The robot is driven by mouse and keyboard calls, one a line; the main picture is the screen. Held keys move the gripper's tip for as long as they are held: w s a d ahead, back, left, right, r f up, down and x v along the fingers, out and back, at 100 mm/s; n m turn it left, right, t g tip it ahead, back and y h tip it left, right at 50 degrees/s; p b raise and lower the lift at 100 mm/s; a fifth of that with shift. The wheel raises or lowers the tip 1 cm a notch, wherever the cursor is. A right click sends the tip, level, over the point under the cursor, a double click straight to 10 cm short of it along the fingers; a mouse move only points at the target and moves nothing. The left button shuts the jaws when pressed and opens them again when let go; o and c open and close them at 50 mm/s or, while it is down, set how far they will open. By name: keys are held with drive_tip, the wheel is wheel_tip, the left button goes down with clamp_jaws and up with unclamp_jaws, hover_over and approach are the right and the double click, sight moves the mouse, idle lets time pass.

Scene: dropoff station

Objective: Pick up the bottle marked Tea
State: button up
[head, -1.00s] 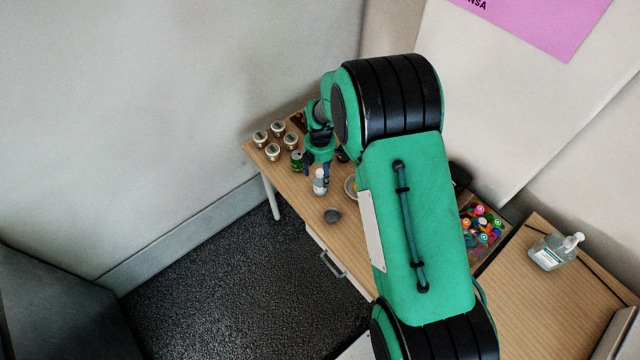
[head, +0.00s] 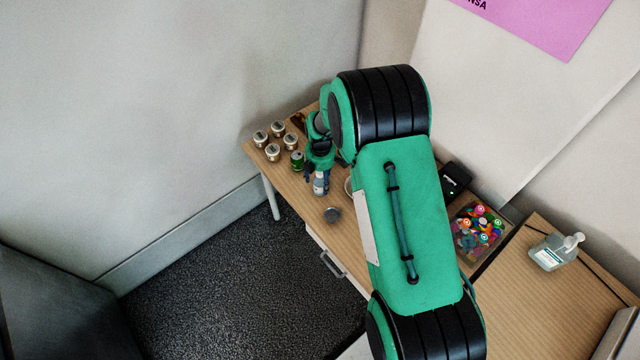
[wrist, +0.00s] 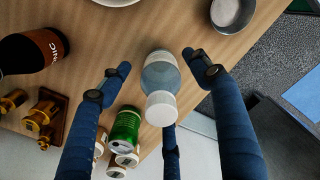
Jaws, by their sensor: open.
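A small clear bottle with a white cap (wrist: 160,80) stands on the wooden table, between the blue fingers of my gripper (wrist: 157,72) in the wrist view. The fingers are spread around it, with visible gaps on both sides. In the head view the bottle (head: 319,186) shows just below my gripper (head: 317,170), partly covered by it. No lettering on this bottle is readable. A dark brown bottle (wrist: 28,52) at the left of the wrist view has a label ending in what looks like "NIC". No label reading Tea is legible.
A green can (wrist: 126,124) stands close beside the fingers. Several lidded jars (head: 273,152) are at the table's far left. A grey metal bowl (wrist: 230,14) is near the front edge. A tray of colourful items (head: 478,228) and a pump bottle (head: 550,252) are at the right.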

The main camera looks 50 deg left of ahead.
drive_tip(key=shift+f, duration=1)
drive_tip(key=c, duration=1)
